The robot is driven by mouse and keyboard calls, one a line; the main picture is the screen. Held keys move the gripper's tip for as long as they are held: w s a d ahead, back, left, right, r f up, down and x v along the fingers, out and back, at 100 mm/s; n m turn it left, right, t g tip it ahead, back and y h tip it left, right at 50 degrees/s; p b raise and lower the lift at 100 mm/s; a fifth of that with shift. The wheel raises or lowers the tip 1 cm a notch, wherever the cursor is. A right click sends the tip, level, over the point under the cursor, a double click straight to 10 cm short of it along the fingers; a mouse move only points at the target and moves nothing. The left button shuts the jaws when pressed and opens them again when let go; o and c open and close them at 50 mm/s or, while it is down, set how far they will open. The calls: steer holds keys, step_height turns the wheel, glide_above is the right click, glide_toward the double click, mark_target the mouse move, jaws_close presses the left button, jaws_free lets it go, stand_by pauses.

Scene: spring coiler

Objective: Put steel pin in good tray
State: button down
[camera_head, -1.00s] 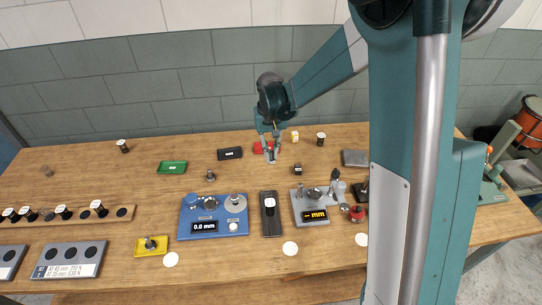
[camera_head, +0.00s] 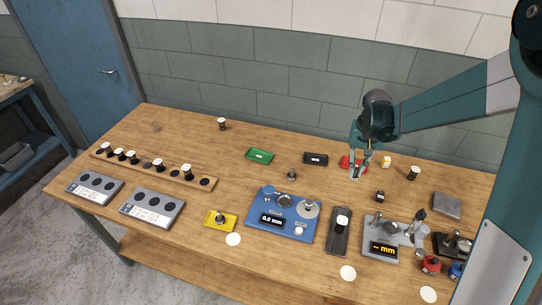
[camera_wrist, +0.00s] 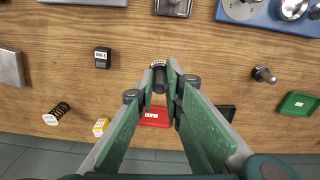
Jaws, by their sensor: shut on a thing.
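A small steel pin (camera_head: 291,175) stands on the bench below the green tray; the wrist view shows it at right (camera_wrist: 263,74). The green tray (camera_head: 260,155) looks empty; part of it shows at the right edge of the wrist view (camera_wrist: 299,104). Its label is unreadable, so I cannot tell that it is the good tray. My gripper (camera_head: 356,175) is in front of the red tray (camera_head: 346,161). In the wrist view my gripper (camera_wrist: 161,80) is shut on a small dark part (camera_wrist: 158,67) with a pale ribbed end, partly hidden by the fingers.
A black tray (camera_head: 316,158) lies between the green and red trays. A blue gauge (camera_head: 268,228) and a grey gauge (camera_head: 385,255) stand nearer the front. A yellow block (camera_head: 214,222) holds another metal piece. A rack (camera_head: 140,171) is at left.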

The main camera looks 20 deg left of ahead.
steer(key=w+a, duration=0.3)
steer(key=a, duration=1.1)
steer(key=w+a, duration=0.3)
steer(key=a, duration=1.1)
steer(key=w+a+n+t, duration=0.1)
steer(key=w+a, duration=0.2)
steer(key=a, duration=1.2)
steer(key=shift+r+p, duration=0.35)
glide_above(260, 156)
steer(key=shift+s+a+f, duration=0.1)
steer(key=shift+f, duration=1.5)
steer(key=shift+s+a+f, duration=0.1)
steer(key=shift+f, duration=1.45)
steer(key=shift+f, duration=1.9)
steer(key=shift+f, duration=0.2)
